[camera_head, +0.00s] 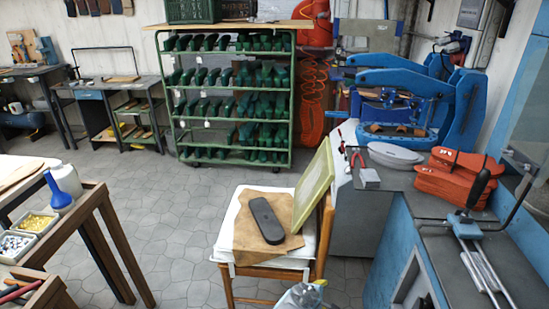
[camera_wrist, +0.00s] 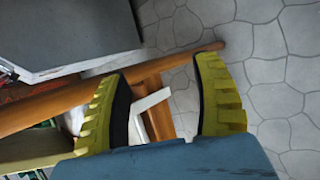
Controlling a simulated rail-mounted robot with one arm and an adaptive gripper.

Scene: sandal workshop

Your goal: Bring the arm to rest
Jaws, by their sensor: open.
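My gripper (camera_wrist: 163,75) shows in the wrist view with its two yellow, ridged fingers wide apart. Nothing is held between their dark inner pads. Past the fingers are a brown wooden chair frame (camera_wrist: 180,62) and the grey stone floor (camera_wrist: 285,90). The fingers look apart from the chair, though the exact gap is hard to judge.
A wooden chair (camera_head: 227,284) holds brown leather, a dark sole (camera_head: 266,220) and a leaning yellow-green panel (camera_head: 314,185). A workbench with red sole-shaped blocks (camera_head: 455,178) and a blue machine (camera_head: 465,105) stands right. A table stands left.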

